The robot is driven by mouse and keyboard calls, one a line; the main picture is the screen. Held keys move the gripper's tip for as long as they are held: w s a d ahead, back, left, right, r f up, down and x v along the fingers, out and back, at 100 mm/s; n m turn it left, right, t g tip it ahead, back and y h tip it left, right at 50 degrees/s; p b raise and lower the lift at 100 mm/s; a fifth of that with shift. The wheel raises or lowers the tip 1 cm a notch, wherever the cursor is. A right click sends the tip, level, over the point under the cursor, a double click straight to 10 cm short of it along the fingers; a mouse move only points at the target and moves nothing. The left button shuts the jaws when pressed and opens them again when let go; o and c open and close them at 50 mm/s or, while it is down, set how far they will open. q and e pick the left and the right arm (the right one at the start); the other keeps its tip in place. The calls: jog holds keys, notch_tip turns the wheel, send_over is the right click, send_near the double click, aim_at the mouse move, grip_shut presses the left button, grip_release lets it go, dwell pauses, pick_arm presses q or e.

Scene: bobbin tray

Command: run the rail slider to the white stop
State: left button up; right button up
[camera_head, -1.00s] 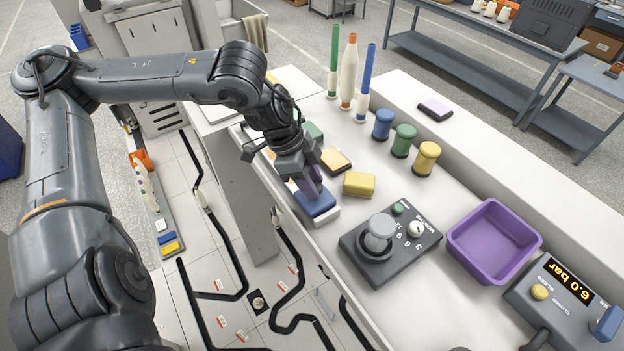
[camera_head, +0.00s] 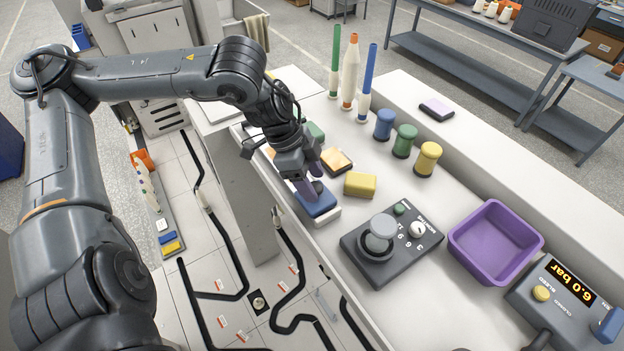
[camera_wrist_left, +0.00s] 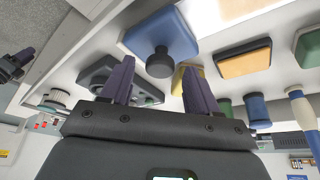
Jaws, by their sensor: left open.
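A blue slider block (camera_head: 316,205) with a dark round knob (camera_head: 318,187) sits near the bench's left edge. A white piece (camera_head: 328,218) shows under and beside it; I cannot tell whether this is the rail or the white stop. My left gripper (camera_head: 306,188) is open at the knob. In the left wrist view the blue block (camera_wrist_left: 172,35) lies beyond the fingers, and its knob (camera_wrist_left: 160,62) appears between the open fingertips (camera_wrist_left: 158,72). Contact cannot be judged. A second purple-fingered gripper, seemingly my right one (camera_wrist_left: 15,65), shows at the left edge; its opening is unclear.
An orange-topped pad (camera_head: 337,160), a yellow block (camera_head: 359,184) and a green block (camera_head: 315,131) lie close by. Upright bobbins (camera_head: 383,124) stand behind.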

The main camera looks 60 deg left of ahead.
pick_arm(q)
jog(key=b+v, duration=0.1)
jog(key=v, duration=0.9)
jog(key=shift+b, duration=0.4)
jog(key=shift+r, duration=0.1)
